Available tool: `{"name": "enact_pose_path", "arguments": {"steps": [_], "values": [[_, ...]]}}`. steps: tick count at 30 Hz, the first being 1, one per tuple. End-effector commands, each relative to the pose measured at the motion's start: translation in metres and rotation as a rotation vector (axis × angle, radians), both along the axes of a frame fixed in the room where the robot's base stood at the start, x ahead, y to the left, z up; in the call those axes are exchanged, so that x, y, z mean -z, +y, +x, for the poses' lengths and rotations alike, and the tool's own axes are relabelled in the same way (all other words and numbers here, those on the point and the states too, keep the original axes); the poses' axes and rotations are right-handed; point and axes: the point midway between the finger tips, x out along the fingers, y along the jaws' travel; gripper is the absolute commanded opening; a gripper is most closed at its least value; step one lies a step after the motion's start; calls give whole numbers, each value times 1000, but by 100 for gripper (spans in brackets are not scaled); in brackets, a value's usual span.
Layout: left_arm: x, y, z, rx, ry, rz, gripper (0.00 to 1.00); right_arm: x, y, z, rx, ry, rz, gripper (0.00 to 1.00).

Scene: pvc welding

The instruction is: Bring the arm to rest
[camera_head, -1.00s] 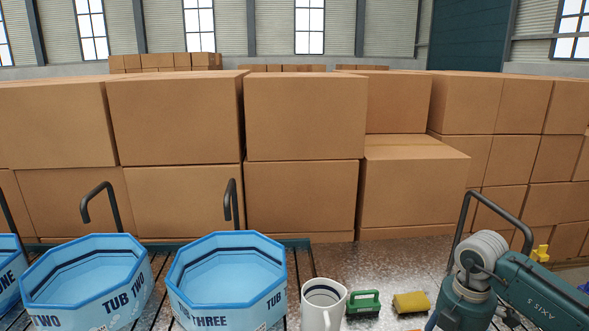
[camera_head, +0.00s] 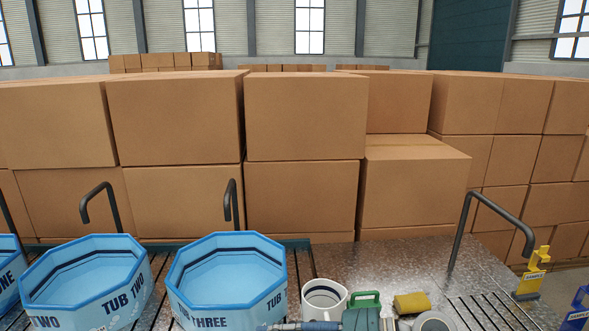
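Part of my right arm (camera_head: 362,321) shows low at the bottom edge, just right of the middle. It has teal and grey joint housings and a narrow blue-grey section reaching left. It lies in front of the lower part of a white mug (camera_head: 322,291) and a green-handled item (camera_head: 365,299). No gripper fingers can be made out on it, and the rest of the arm is below the picture. My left arm and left gripper are not in view.
Blue tubs, including tub two (camera_head: 84,280) and tub three (camera_head: 228,276), stand at left beneath bent black pipes. A yellow sponge (camera_head: 412,303) lies on the metal table (camera_head: 400,262). Yellow sample pieces (camera_head: 533,275) stand at right. Stacked cartons (camera_head: 305,115) fill the back.

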Motion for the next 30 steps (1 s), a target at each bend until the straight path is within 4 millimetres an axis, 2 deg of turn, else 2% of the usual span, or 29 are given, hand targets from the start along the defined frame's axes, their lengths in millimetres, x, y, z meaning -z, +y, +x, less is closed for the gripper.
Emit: {"name": "enact_pose_path", "arguments": {"steps": [1, 2, 3, 4, 6, 8, 9, 11, 13, 16, 18, 20, 21, 24, 27, 30], "values": [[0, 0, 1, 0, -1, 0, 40, -31, 16, -2, 49, -29, 166, 53], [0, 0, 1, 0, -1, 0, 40, -52, 19, 1, 99, -51, 264, 53], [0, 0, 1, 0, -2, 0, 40, -77, 16, 9, 180, -71, 383, 53], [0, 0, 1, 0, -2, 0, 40, -92, 10, 16, 249, -80, 463, 53], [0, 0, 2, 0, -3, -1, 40, -116, -18, 35, 443, -81, 614, 53], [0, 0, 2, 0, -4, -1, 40, -118, -53, 53, 633, -52, 700, 53], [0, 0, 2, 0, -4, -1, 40, -111, -79, 62, 767, -21, 734, 53], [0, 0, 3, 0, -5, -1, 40, -87, -119, 72, 966, 46, 747, 53], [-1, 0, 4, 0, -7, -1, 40, -50, -157, 72, 1163, 138, 716, 53], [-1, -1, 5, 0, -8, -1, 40, 12, -199, 55, 1390, 288, 612, 53], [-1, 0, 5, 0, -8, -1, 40, 57, -220, 32, 1512, 407, 513, 53], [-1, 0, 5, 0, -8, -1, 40, 94, -232, 6, 1593, 511, 415, 53], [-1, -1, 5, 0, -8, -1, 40, 116, -237, -12, 1632, 580, 348, 53], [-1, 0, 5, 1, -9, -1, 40, 158, -244, -58, 1691, 729, 192, 53], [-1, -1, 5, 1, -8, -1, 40, 186, -245, -99, 1709, 847, 65, 53], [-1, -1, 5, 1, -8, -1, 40, 205, -243, -133, 1707, 943, -39, 53]]}}
